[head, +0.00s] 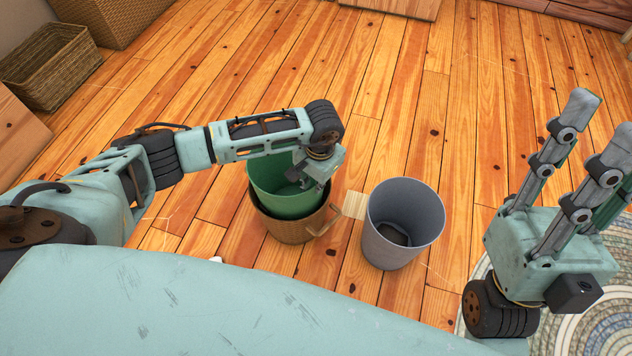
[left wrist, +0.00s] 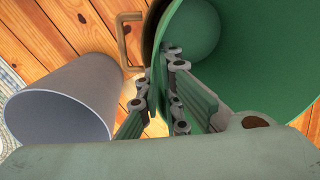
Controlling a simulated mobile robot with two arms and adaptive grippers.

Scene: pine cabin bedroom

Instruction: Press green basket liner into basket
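The basket's handle (left wrist: 128,40) shows in the left wrist view, as does the liner's inside (left wrist: 250,50). My left gripper (head: 317,180) reaches down at the liner's right rim. In the left wrist view its two fingers (left wrist: 160,80) straddle the green wall, one inside and one outside, with a gap between them. Firm contact is not visible. My right gripper (head: 597,128) is raised at the right, fingers spread and empty.
A grey bin (head: 403,225) stands upright just right of the basket. A woven basket (head: 48,66) sits at the far left. A round braided rug (head: 600,322) lies at the lower right. The wooden floor (head: 400,110) behind the bins is clear.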

